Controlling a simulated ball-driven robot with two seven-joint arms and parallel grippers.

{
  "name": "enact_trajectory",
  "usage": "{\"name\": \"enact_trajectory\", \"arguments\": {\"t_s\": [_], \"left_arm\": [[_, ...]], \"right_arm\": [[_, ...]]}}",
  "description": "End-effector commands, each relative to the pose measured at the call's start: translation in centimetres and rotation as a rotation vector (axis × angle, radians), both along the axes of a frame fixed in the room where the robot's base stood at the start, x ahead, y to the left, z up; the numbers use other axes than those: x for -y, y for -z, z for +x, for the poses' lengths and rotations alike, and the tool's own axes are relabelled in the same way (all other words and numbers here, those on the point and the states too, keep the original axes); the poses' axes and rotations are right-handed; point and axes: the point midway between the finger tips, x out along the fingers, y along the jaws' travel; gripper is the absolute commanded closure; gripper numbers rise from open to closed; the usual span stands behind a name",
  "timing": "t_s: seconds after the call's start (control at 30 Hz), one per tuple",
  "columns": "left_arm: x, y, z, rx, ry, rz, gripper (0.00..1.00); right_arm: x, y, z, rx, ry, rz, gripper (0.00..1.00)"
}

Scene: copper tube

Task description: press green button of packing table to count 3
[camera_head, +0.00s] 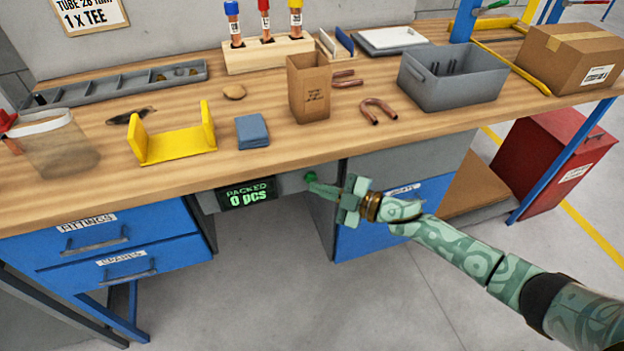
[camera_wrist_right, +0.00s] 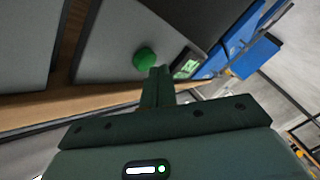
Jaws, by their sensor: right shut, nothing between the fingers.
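The packing table (camera_head: 90,190) has a grey panel under its front edge. On it a dark display (camera_head: 247,194) reads "PACKED 0 pcs" in green. The green button (camera_head: 311,177) sits just right of the display. My right gripper (camera_head: 318,187) is shut and empty, its fingertips very close to the button in the head view. In the right wrist view the round green button (camera_wrist_right: 145,58) shows just beyond the shut fingertips (camera_wrist_right: 160,72), slightly to their left. Whether they touch, I cannot tell. The display (camera_wrist_right: 187,66) shows at a slant there. My left gripper is not in view.
Blue drawers (camera_head: 110,258) flank the open space below. A red cabinet (camera_head: 545,160) stands at right.

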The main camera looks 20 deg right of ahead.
Motion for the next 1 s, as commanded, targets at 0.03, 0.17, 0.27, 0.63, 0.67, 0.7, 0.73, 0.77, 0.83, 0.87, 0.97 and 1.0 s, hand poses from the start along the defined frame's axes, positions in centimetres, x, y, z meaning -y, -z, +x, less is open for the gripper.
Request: {"name": "enact_trajectory", "arguments": {"t_s": [0.03, 0.17, 0.27, 0.63, 0.67, 0.7, 0.73, 0.77, 0.83, 0.87, 0.97, 1.0], "left_arm": [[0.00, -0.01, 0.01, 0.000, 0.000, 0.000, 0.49], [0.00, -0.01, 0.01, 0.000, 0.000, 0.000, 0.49], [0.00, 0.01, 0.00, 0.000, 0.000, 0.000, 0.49], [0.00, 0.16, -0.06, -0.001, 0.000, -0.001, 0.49], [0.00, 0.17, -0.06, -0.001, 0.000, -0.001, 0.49], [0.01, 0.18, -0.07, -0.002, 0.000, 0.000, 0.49], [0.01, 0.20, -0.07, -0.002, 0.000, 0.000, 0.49], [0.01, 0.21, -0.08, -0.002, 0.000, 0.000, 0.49], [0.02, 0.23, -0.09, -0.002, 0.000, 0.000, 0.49], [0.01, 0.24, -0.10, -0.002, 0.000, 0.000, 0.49], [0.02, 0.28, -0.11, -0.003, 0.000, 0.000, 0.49], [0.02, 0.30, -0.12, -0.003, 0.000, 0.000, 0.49]], "right_arm": [[-0.01, -0.01, -0.01, 0.000, 0.000, 0.000, 1.00], [0.01, 0.00, -0.01, 0.000, 0.000, 0.000, 1.00], [0.00, 0.01, 0.03, 0.000, 0.000, 0.000, 1.00], [-0.02, 0.04, 0.43, 0.000, 0.000, 0.000, 1.00], [-0.02, 0.03, 0.48, 0.000, 0.000, 0.000, 1.00], [-0.02, 0.03, 0.54, 0.000, 0.000, 0.000, 1.00], [-0.02, 0.03, 0.57, 0.000, 0.000, 0.000, 1.00], [-0.03, 0.02, 0.61, 0.000, 0.000, 0.000, 1.00], [-0.02, 0.02, 0.70, 0.000, 0.000, 0.000, 1.00], [-0.02, 0.02, 0.74, 0.000, 0.000, 0.000, 1.00], [-0.02, 0.02, 0.85, 0.000, 0.000, 0.000, 1.00], [-0.02, 0.02, 0.91, 0.000, 0.000, 0.000, 1.00]]}}
